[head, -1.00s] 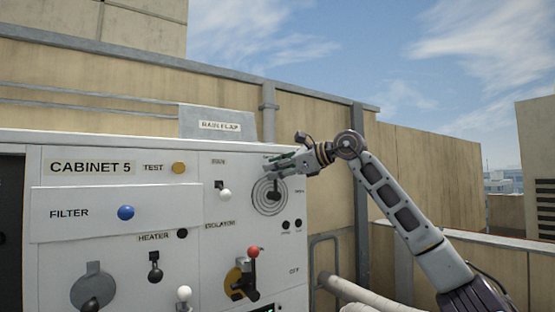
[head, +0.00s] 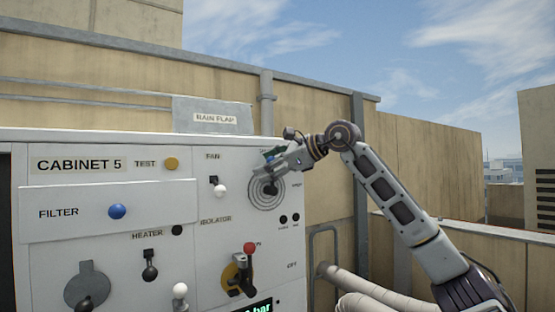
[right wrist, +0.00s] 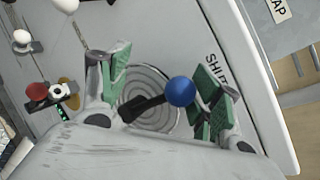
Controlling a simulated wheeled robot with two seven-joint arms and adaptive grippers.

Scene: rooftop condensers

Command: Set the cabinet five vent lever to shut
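The vent lever (right wrist: 150,104) is a black arm with a blue ball knob (right wrist: 180,91), mounted over a round ringed grille (right wrist: 158,81) on the cabinet five panel. The word SHUT (right wrist: 215,70) is printed beside the grille, on the knob's side. The right gripper also shows in the head view (head: 267,163). My left gripper is out of view.
The panel (head: 110,245) carries a blue filter knob (head: 117,211), a yellow test button (head: 171,164), a white fan knob (head: 220,191) and a red isolator knob (head: 250,248). A rain flap plate (head: 213,117) stands behind. Pipes (head: 350,285) run at lower right.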

